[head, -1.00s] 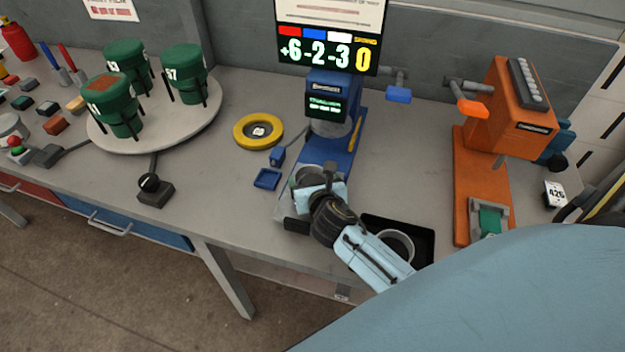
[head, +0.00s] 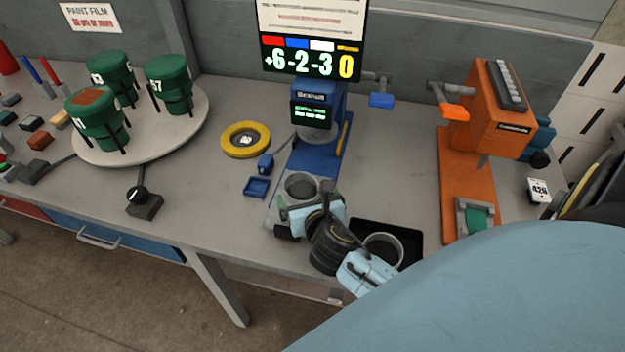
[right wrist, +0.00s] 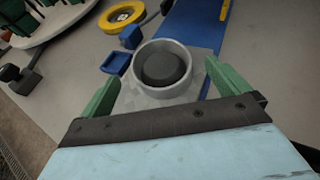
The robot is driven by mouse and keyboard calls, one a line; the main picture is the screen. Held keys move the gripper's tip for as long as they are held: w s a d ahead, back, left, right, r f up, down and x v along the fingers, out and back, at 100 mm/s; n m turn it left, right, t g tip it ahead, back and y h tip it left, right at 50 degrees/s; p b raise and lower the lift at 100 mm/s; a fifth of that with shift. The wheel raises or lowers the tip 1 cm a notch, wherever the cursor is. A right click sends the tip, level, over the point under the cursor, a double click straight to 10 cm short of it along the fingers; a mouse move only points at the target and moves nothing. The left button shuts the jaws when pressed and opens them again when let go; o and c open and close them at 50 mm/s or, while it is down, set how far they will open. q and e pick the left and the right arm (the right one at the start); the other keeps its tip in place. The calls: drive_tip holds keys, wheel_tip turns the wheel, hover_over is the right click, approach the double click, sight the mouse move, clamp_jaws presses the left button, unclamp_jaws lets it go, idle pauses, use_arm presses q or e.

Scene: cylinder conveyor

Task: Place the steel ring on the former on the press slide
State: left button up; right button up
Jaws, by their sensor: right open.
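A grey steel ring (head: 301,183) sits on the press slide (head: 272,214) in front of the blue press. The right wrist view shows this ring (right wrist: 190,80) around the dark round former (right wrist: 163,66), with a gap between them. My right gripper (head: 302,198) is open, on the near side of the ring. In the right wrist view its green fingers (right wrist: 160,74) stand apart to the left and right of the ring, with nothing held. Whether the ring sits fully down cannot be told. My left gripper is not in view.
Another grey ring (head: 384,246) stands on a black mat (head: 408,236) at right, partly behind my arm. The blue press (head: 318,110) rises behind the slide. A blue tray (head: 257,187) and yellow ring (head: 228,140) lie left; the orange machine (head: 460,190) stands right.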

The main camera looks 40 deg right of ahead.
drive_tip(key=v, duration=0.6)
